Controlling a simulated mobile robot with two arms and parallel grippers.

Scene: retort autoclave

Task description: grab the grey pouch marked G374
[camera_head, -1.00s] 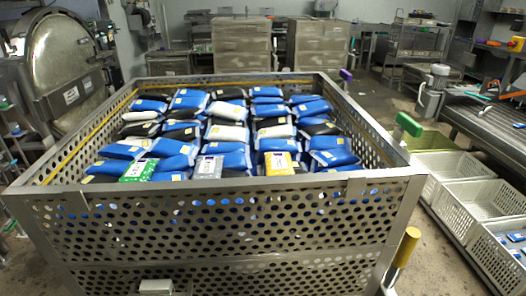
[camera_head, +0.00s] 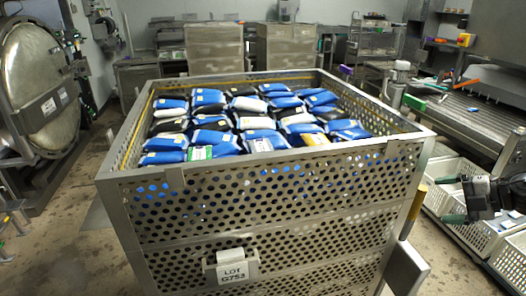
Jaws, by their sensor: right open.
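A grey-fronted pouch (camera_head: 260,145) lies at the near edge of the metal basket's top layer, between a green-fronted pouch (camera_head: 199,153) and a yellow-fronted pouch (camera_head: 316,139). Its marking is too small to read, and the basket's front rim hides its lower part. The perforated basket (camera_head: 270,205) is full of blue, black and white pouches. My right gripper (camera_head: 466,198) is open at the right edge, outside the basket and over the white crates, well apart from the grey pouch. My left gripper is out of view.
A plate reading LOT G753 (camera_head: 237,272) hangs on the basket's front. White crates (camera_head: 443,167) stand on the right beside a roller conveyor (camera_head: 465,115). A round autoclave door (camera_head: 38,85) is at left. Floor between it and the basket (camera_head: 85,190) is clear.

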